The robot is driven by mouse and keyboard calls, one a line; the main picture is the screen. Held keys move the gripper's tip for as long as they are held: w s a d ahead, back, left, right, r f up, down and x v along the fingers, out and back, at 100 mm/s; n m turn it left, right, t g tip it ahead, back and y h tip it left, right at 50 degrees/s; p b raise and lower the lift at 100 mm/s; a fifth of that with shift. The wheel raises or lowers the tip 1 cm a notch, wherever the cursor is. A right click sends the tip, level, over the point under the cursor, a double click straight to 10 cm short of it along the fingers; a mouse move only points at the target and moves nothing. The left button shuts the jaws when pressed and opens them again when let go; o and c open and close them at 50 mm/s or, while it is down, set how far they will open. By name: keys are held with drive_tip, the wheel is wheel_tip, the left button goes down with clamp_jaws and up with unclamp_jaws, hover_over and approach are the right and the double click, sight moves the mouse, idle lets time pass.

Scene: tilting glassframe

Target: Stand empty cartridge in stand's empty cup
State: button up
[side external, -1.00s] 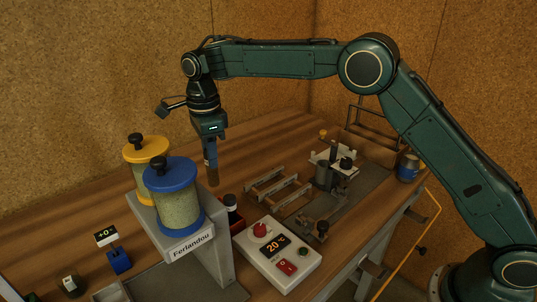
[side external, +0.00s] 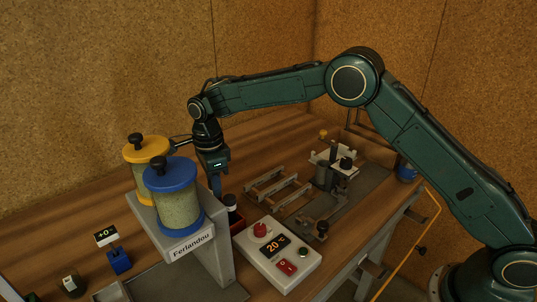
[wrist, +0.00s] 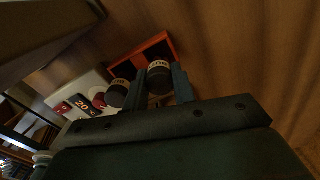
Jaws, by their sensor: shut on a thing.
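My gripper (side external: 216,188) points down beside the dispenser and is shut on a cartridge. In the wrist view the dark, round-topped cartridge (wrist: 159,77) with a pale lettered band shows between my fingers (wrist: 161,88). The red stand (wrist: 170,40) lies right below or around it; whether the held cartridge's foot is inside a cup cannot be told. A second dark cartridge (wrist: 118,93) with a pale band stands beside it, to the left. In the side view this cartridge (side external: 230,202) stands in the stand (side external: 240,219); the dispenser hides the held one's lower part.
The grey dispenser (side external: 222,258), with yellow-lidded (side external: 146,150) and blue-lidded (side external: 172,172) hoppers, stands close to my gripper. A white control box (side external: 277,255) reading 20 °C is in front of the stand. A metal rack (side external: 275,188) lies to the right. Bare wood extends behind.

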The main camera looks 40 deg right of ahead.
drive_tip(key=shift+f, duration=0.25)
drive_tip(key=shift+f, duration=0.15)
drive_tip(key=o, duration=1)
wheel_tip(320, 180, up, 12)
drive_tip(key=shift+r, duration=0.2)
idle(0.6)
